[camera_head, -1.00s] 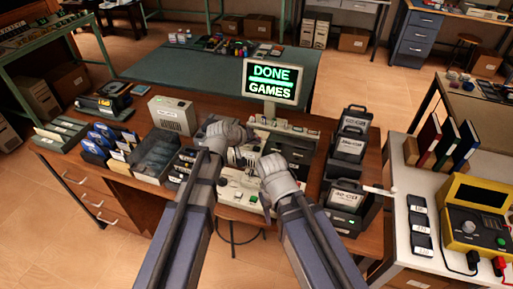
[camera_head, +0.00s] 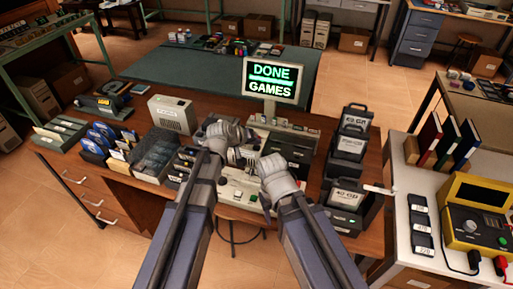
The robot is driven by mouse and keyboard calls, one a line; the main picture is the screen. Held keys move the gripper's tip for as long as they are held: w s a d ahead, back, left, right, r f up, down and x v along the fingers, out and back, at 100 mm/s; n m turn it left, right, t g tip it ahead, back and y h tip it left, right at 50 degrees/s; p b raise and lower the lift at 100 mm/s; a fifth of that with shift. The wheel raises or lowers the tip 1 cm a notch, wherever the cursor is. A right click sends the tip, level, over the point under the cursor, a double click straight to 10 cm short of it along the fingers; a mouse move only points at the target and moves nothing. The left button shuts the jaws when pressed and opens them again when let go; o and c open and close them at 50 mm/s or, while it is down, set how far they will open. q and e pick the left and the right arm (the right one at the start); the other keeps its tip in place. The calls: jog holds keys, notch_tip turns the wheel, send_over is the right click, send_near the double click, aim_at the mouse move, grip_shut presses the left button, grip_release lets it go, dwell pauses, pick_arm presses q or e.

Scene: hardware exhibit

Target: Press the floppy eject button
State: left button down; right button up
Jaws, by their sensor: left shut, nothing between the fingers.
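A beige machine (camera_head: 240,190) with a front panel of small controls sits at the middle of the wooden desk, below a monitor (camera_head: 272,82) that reads "DONE GAMES". A green spot shows on its front. My left gripper (camera_head: 237,155) is shut and empty over the machine's left part. The floppy eject button cannot be made out; the grippers cover much of the machine. I cannot tell whether either gripper touches it.
Disk boxes (camera_head: 155,155) and a beige speaker-like box (camera_head: 173,115) stand to the left. Dark labelled cases (camera_head: 344,198) stand in a row to the right. A white table (camera_head: 405,262) with a yellow device (camera_head: 478,225) is at the right. A green-topped table (camera_head: 200,75) lies behind.

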pick_arm(q)
jog(key=shift+f+b, duration=0.35)
jog(key=shift+f, duration=0.1)
dwell(0.7)
jog(key=shift+r, duration=0.1)
jog(key=shift+r+p, duration=0.75)
jog(key=shift+p, duration=0.1)
notch_tip(320, 180, up, 5)
jog(key=p, duration=0.5)
dwell(0.3)
dwell(0.4)
